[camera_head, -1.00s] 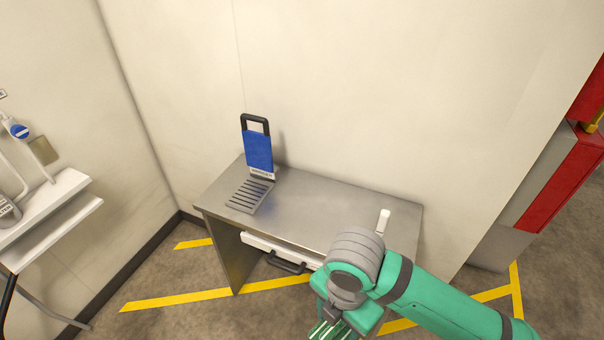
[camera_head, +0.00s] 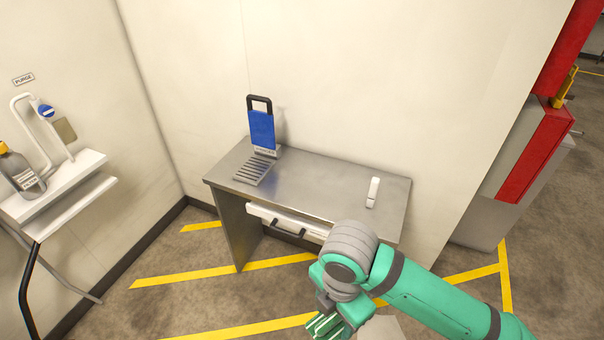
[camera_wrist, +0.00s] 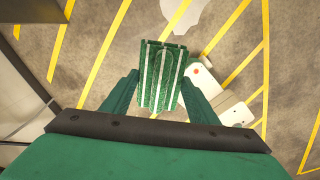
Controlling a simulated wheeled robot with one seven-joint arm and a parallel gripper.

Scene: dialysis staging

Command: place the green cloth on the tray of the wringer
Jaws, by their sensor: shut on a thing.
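The green cloth (camera_wrist: 162,78), folded with white stripes, is held between the two fingers of my gripper (camera_wrist: 160,95) in the wrist view, above the floor. In the head view the cloth (camera_head: 325,326) shows at the bottom edge, partly hidden by my gripper (camera_head: 335,312). The wringer (camera_head: 261,133) has a blue upright plate with a black handle. It stands at the back left of the metal table. Its slatted grey tray (camera_head: 254,172) lies flat in front of the plate and is empty. My gripper is in front of the table, apart from the wringer.
The metal table (camera_head: 330,188) is mostly bare. A small white object (camera_head: 372,192) stands on its right part, and a white drawer (camera_head: 284,222) with a dark handle sits under its top. A white shelf (camera_head: 65,185) with a bottle (camera_head: 18,170) is at left. Walls close the back and left.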

